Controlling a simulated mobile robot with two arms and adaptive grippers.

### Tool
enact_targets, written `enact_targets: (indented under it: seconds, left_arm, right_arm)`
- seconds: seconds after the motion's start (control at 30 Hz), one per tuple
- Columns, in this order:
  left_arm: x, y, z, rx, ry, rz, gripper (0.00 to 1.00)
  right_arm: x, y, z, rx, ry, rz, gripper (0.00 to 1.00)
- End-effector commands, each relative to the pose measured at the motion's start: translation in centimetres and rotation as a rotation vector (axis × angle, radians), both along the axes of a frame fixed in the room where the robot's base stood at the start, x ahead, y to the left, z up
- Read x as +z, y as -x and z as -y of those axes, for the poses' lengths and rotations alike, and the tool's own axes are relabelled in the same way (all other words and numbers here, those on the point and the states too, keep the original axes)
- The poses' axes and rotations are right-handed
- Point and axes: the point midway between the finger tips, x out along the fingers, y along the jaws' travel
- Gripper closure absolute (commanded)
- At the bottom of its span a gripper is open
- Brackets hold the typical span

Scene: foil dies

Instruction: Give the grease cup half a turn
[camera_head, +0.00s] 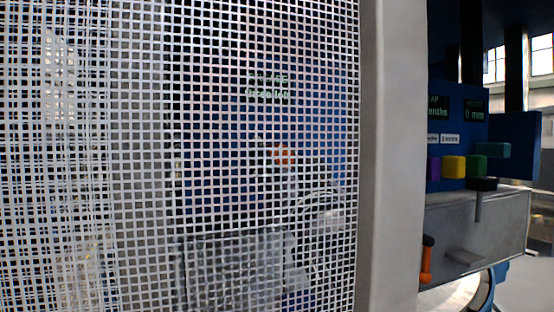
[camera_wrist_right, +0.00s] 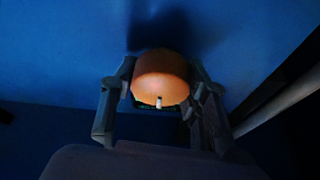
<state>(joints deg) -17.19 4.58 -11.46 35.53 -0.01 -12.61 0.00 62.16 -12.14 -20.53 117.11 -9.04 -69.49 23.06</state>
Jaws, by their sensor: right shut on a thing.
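The grease cup (camera_wrist_right: 160,75) is an orange, rounded cap in the right wrist view, set against a blue surface. A small white mark (camera_wrist_right: 159,101) sits at its lower edge and points down in the picture. My right gripper (camera_wrist_right: 162,88) is shut on the cup, with one grey finger on each side. In the head view an orange patch (camera_head: 283,155) shows behind a wire mesh and seems to be the same cup. The mesh blurs the gripper there. My left gripper is not in view.
A pale wire mesh (camera_head: 140,150) fills most of the head view, edged by a grey post (camera_head: 390,150). Right of it stand a blue panel with coloured blocks (camera_head: 453,167), a grey box (camera_head: 490,225) and an orange handle (camera_head: 427,260).

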Motion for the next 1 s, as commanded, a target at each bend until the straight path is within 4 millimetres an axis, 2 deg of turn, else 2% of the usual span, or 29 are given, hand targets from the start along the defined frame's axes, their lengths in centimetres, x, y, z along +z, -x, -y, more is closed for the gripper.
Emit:
enact_targets:
  seconds: [0.1, 0.13, 0.43, 0.77, 0.87, 1.0]
  left_arm:
    - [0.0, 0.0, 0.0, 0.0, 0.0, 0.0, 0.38]
    - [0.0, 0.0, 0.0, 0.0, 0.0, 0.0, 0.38]
    - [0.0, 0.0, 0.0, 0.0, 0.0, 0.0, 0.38]
    - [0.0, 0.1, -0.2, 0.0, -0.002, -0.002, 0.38]
    - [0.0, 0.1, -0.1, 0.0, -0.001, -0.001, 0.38]
    - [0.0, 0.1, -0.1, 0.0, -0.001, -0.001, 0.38]
  right_arm:
    - [-0.4, -0.1, -0.1, 0.002, 0.003, -0.009, 0.86]
    - [-0.4, -0.1, -0.1, 0.001, 0.004, -0.009, 0.57]
    - [-0.2, -0.1, 0.0, 0.0, 0.002, -0.003, 0.38]
    - [0.2, 0.0, 0.0, 0.0, 0.001, -0.001, 0.38]
    - [1.3, 0.0, 0.0, 0.0, 0.001, 0.001, 0.38]
    - [3.8, 0.1, -0.1, 0.002, 0.0, 0.002, 0.38]
